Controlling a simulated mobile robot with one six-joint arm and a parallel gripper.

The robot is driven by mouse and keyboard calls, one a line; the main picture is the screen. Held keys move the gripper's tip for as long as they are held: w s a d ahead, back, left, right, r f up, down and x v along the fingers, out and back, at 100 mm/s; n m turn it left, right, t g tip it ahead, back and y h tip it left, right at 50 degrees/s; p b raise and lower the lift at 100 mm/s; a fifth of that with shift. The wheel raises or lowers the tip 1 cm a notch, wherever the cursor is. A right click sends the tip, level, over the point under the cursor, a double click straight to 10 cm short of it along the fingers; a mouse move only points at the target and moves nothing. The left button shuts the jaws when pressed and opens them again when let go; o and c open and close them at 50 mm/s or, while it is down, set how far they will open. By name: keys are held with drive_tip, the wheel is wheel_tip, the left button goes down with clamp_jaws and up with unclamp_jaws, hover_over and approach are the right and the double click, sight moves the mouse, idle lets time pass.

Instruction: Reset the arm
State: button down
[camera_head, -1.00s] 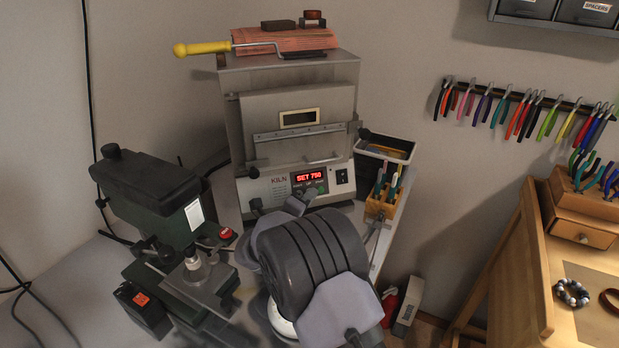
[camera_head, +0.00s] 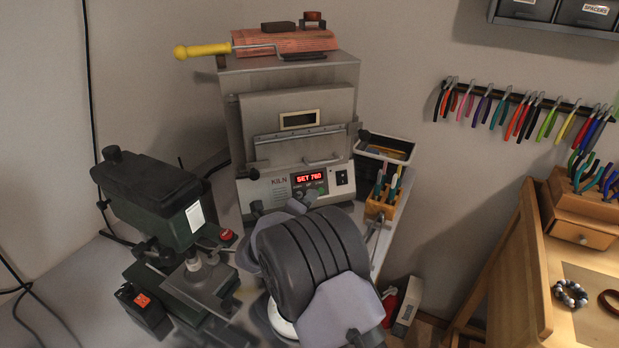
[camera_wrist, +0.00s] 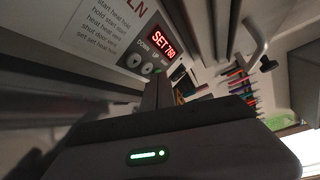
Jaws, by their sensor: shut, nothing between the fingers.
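My arm rises in front of the kiln (camera_head: 290,105) in the head view, its dark rounded link covering part of the bench. My gripper (camera_wrist: 157,88) is shut and empty in the wrist view, its narrow dark fingers pointing at the kiln's control panel (camera_wrist: 108,38), just below the buttons. I cannot tell the exact gap to the panel. In the head view the fingers are mostly hidden behind my arm.
A green drill press (camera_head: 150,200) stands close left of my arm. A wooden tool holder (camera_head: 382,203) and a dark bin (camera_head: 385,147) stand right of the kiln. A yellow-handled tool (camera_head: 205,48) lies on top. Pliers hang on the right wall.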

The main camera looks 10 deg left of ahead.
drive_tip(key=s+d+r+p, duration=0.2)
drive_tip(key=s, duration=0.3)
drive_tip(key=shift+d+r+p, duration=0.2)
drive_tip(key=shift+d+p, duration=0.1)
